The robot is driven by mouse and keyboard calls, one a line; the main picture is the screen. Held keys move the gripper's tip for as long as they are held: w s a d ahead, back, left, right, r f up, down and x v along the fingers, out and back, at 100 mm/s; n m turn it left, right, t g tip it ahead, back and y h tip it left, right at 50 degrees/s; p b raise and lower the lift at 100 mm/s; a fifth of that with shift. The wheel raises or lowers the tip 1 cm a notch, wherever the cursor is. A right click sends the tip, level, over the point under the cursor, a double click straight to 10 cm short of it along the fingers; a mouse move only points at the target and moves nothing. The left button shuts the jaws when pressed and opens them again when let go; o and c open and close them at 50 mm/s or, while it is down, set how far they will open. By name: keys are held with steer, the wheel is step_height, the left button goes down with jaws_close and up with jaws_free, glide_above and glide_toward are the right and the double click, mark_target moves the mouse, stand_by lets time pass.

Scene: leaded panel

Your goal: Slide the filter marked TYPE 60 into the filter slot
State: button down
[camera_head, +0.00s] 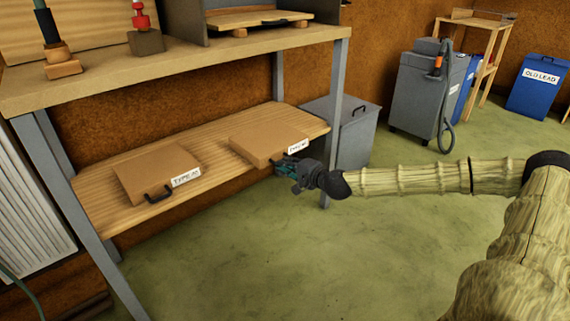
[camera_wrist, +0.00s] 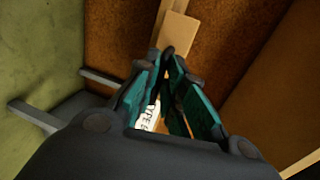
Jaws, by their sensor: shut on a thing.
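Two flat tan filters lie on the wooden lower shelf. The right filter (camera_head: 268,138) has a white front label (camera_head: 298,146), too small to read fully in the head view. In the wrist view its label (camera_wrist: 151,115) shows "TYPE" and part of a figure, between my fingers. My gripper (camera_head: 288,167) is at this filter's front edge, shut on its handle, which the fingers hide. The fingers also show in the wrist view (camera_wrist: 168,88). The left filter (camera_head: 157,172) has a black handle and a "TYPE" label with an unclear number. I cannot make out the filter slot for certain.
A grey housing with a wooden panel and dark handle (camera_head: 262,18) stands on the bench top (camera_head: 180,62). A grey bench leg (camera_head: 334,120) is close behind my gripper. A grey bin (camera_head: 357,130) stands beyond it. The green floor in front is clear.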

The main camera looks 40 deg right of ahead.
steer(key=shift+s, duration=0.3)
steer(key=shift+s+d+p, duration=0.1)
steer(key=shift+s+p, duration=0.45)
steer(key=shift+s, duration=0.4)
steer(key=c, duration=1.4)
jaws_free()
steer(key=shift+c, duration=0.2)
steer(key=shift+s, duration=0.1)
steer(key=v, duration=1.1)
steer(key=shift+s, duration=0.4)
